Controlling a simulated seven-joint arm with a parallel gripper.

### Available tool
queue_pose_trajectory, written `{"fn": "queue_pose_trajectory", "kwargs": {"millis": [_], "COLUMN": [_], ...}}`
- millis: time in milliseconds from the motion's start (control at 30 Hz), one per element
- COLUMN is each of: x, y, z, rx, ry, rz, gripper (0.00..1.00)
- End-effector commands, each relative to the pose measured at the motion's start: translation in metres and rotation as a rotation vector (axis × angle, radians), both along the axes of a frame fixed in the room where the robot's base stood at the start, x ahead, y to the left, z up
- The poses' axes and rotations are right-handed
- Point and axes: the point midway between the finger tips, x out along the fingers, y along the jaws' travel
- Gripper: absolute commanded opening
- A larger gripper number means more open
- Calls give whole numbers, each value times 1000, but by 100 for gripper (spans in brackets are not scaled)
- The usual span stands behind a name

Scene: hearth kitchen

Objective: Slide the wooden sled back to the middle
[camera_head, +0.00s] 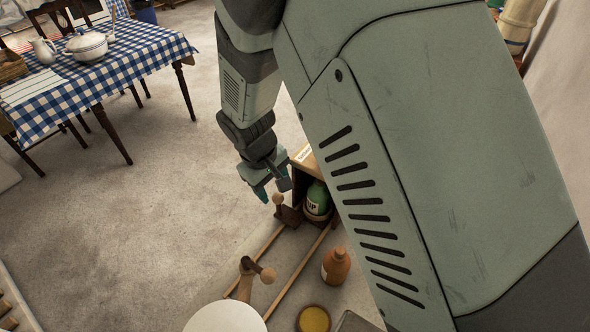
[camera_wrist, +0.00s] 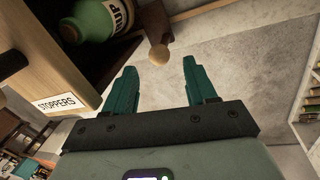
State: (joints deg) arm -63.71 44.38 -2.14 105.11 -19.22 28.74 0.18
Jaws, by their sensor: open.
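The wooden sled (camera_head: 290,214) appears as a dark brown block with a pale round knob, at the far end of two light wooden rails, by the opening of a wooden box. The knob (camera_head: 277,198) also shows in the wrist view (camera_wrist: 159,55), in front of and between my fingertips. A green bottle (camera_head: 317,201) stands at the box opening, close behind the sled; whether it rests on the sled is unclear. My gripper (camera_head: 272,188) is open and empty, just beside the knob; its two teal fingers show in the wrist view (camera_wrist: 161,72). My arm hides part of the box.
The box (camera_wrist: 60,75) carries a "STOPPERS" label. A brown bottle (camera_head: 336,266) stands right of the rails (camera_head: 301,267). A checkered table (camera_head: 130,62) stands far left.

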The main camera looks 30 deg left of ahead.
Motion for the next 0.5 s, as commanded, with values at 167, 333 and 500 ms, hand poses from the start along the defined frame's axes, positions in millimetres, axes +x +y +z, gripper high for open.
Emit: {"fn": "queue_pose_trajectory", "kwargs": {"millis": [167, 333, 500], "x": [6, 8, 9], "y": [-1, -2, -2], "z": [-28, -41, -43], "rx": [-2, 0, 1], "ry": [-1, -1, -1], "rz": [0, 0, -1], "gripper": [56, 56, 56]}}
